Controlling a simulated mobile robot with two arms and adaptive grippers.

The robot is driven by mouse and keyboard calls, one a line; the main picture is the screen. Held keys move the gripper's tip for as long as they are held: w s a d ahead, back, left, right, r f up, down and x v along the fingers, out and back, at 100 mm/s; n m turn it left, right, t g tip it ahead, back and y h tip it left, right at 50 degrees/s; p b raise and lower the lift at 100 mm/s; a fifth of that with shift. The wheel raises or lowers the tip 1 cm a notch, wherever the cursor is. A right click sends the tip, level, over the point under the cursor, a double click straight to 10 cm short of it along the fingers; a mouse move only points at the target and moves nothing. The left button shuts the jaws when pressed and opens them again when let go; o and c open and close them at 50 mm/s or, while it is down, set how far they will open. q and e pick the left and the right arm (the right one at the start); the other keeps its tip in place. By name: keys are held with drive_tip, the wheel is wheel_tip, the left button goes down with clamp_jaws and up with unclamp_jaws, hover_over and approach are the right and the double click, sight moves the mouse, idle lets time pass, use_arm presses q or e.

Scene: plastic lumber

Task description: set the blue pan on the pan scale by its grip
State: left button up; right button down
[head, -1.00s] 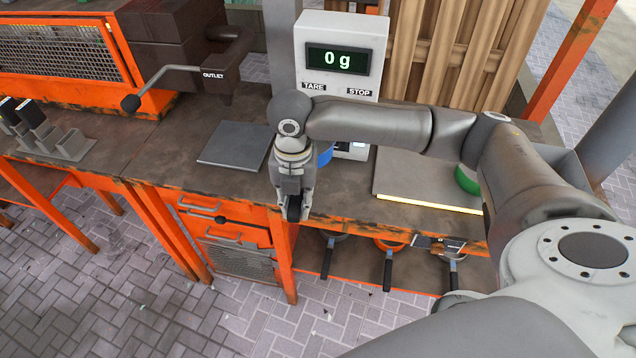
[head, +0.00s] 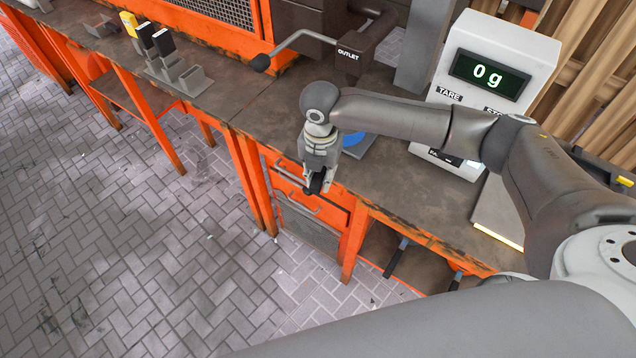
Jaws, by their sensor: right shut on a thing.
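My right gripper (head: 316,187) is shut on the dark grip of the blue pan, in front of the bench's front edge. The blue pan (head: 352,140) shows only as a small blue patch behind my wrist; most of it is hidden. It overlaps a flat grey plate (head: 366,146) below the outlet, which looks like the pan scale's plate. I cannot tell whether the pan touches it. The white display box (head: 487,75) behind reads 0 g. My left gripper is not in view.
The outlet with its crank (head: 350,55) stands above the plate. A grey board with a yellow front edge (head: 497,236) lies to the right. Dark handles (head: 396,258) stick out from the shelf below. A slotted holder (head: 178,75) stands on the left bench.

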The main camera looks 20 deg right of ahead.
drive_tip(key=w+d+b, duration=0.1)
drive_tip(key=b, duration=0.1)
drive_tip(key=w+d+f+b, duration=0.1)
drive_tip(key=w, duration=0.1)
drive_tip(key=shift+w+d+f+b, duration=0.15)
drive_tip(key=shift+w+d+b, duration=0.15)
drive_tip(key=shift+b, duration=0.05)
drive_tip(key=w+d+b, duration=0.1)
drive_tip(key=w+f+b, duration=0.1)
drive_tip(key=shift+w+d+b, duration=0.15)
drive_tip(key=shift+d+b, duration=0.15)
drive_tip(key=shift+d, duration=0.05)
drive_tip(key=shift+f, duration=0.85)
drive_tip(key=c, duration=1.2)
unclamp_jaws()
